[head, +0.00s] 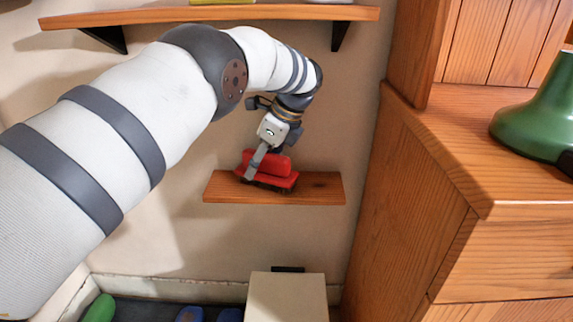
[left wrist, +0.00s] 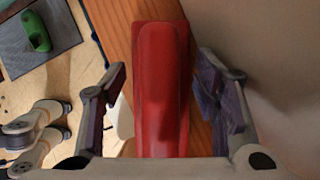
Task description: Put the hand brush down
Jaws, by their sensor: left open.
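The red hand brush (head: 270,168) rests on a small wooden wall shelf (head: 322,188), its dark bristles down on the board. My left gripper (head: 262,164) reaches down to it from above, with a finger in front of the brush. In the left wrist view the brush (left wrist: 161,90) lies between the two spread fingers of my left gripper (left wrist: 160,100), with a gap showing on each side. The wooden shelf (left wrist: 112,22) shows beneath it. My right gripper does not show in either view.
A longer shelf (head: 215,15) on brackets is above, behind my arm. A wooden cabinet (head: 420,190) with a green object (head: 540,110) on top stands to the right. A pale box (head: 287,297) is below the small shelf. The small shelf's right end is bare.

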